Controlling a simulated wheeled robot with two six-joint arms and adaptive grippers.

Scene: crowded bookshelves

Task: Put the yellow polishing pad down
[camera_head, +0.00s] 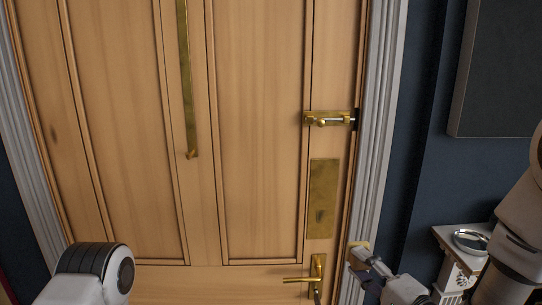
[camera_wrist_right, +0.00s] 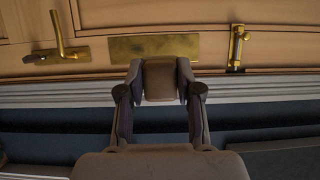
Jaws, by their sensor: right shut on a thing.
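My right gripper (camera_head: 362,257) is near the lower right of the head view, in front of the right side of the door frame. It is shut on the yellow polishing pad (camera_head: 356,246), which shows only as a small tan-yellow edge. In the right wrist view the right gripper (camera_wrist_right: 160,86) has both fingers against the sides of the pad (camera_wrist_right: 160,78), which looks like a brownish block in shadow. The pad is held in the air. My left gripper is out of view; only a part of my left arm shows at bottom left.
A closed wooden door (camera_head: 255,130) fills the middle. It has a brass bolt (camera_head: 325,120), a brass plate (camera_head: 322,198) and a lever handle (camera_head: 316,277). A white stand (camera_head: 447,238) with a round dish (camera_head: 470,239) is at right, beside my right arm.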

